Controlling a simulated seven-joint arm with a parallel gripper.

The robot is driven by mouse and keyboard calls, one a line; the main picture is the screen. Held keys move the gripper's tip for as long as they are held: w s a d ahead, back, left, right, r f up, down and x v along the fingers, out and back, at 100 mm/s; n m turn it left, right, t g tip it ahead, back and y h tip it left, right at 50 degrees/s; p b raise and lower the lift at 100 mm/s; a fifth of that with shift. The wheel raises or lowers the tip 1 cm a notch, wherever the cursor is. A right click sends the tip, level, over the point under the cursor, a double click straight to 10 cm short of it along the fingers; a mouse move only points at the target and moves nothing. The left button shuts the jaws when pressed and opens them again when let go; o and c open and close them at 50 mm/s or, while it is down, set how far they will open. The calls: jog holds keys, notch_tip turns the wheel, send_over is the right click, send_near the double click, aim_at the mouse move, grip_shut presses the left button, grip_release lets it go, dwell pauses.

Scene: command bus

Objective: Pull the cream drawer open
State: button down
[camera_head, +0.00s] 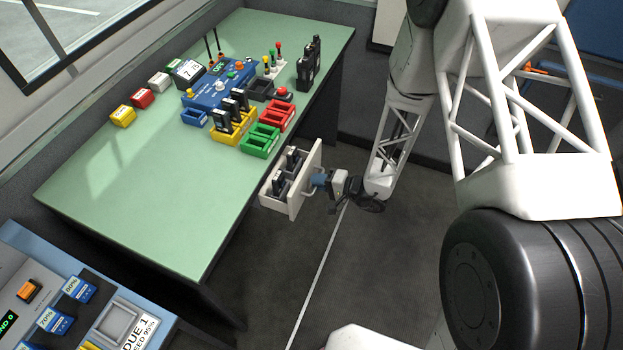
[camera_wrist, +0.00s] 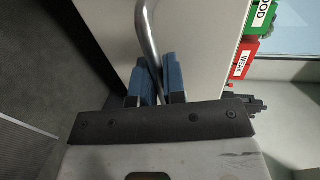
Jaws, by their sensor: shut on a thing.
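The cream drawer (camera_head: 304,185) stands pulled out from under the right edge of the green table (camera_head: 140,180) in the head view. Black items (camera_head: 280,182) lie inside it. Its metal handle (camera_head: 309,190) is on the front face and also shows in the wrist view (camera_wrist: 146,32). My gripper (camera_head: 320,180) is at the drawer front. In the wrist view, its two blue fingers (camera_wrist: 158,82) are shut on the handle bar, one on each side. The cream drawer front (camera_wrist: 195,35) fills the middle of that view. The back of the drawer is hidden under the tabletop.
Red (camera_head: 277,116), green (camera_head: 260,141) and yellow (camera_head: 230,128) trays sit on the table above the drawer. A blue control box (camera_head: 215,88) stands behind them. A charging console (camera_head: 75,300) is at the lower left. The floor (camera_head: 370,260) before the drawer is clear.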

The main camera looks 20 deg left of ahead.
jog(key=shift+f+v, duration=0.1)
jog(key=shift+v, duration=0.7)
jog(key=shift+f+v, duration=0.15)
jog(key=shift+v, duration=0.65)
jog(key=shift+w, duration=0.1)
jog(key=c, duration=1.2)
grip_release()
jog(key=shift+d, duration=0.2)
jog(key=shift+v, duration=3.7)
